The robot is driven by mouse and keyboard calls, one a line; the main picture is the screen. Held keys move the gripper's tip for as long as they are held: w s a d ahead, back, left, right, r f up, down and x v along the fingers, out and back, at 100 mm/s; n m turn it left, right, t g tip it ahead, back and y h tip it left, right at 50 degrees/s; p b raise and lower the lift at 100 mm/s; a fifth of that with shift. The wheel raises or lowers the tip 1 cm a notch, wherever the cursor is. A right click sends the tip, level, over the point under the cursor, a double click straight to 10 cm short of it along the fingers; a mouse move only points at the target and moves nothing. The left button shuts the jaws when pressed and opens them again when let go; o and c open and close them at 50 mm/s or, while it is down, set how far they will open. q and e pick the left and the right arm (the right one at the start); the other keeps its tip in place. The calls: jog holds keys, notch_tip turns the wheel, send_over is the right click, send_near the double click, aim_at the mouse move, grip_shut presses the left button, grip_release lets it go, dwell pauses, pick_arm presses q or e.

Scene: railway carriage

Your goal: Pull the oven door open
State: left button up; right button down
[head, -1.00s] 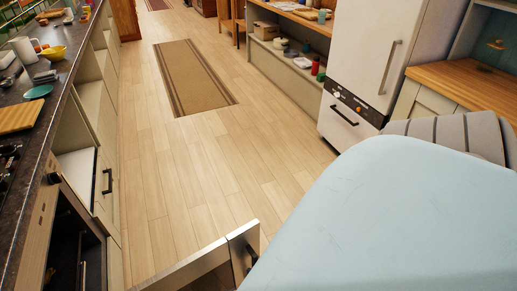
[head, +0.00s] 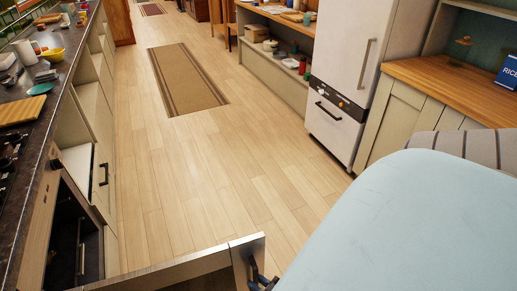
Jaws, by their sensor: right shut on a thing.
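The oven door (head: 190,268) stands out from the counter at the bottom of the head view, well open, with its metal edge and end plate showing. The dark oven cavity (head: 72,240) with racks shows at the lower left. My right gripper (head: 262,281) is at the door's outer end, its dark fingers partly cut off by the bottom edge of the picture. It is shut on the oven door handle, which is mostly hidden. My pale blue right arm fills the lower right. My left gripper is not in view.
The counter (head: 52,118) runs along the left, with a cutting board, a teal plate and a yellow bowl. A white fridge (head: 345,70) and a wooden-topped cabinet (head: 440,75) stand at the right. The wooden floor between is clear, with a brown rug (head: 186,78).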

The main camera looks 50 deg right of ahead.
jog(key=shift+s+a, duration=0.1)
jog(key=shift+a, duration=0.25)
jog(key=c, duration=1.1)
grip_release()
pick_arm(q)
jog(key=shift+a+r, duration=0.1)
pick_arm(e)
jog(key=shift+d, duration=0.1)
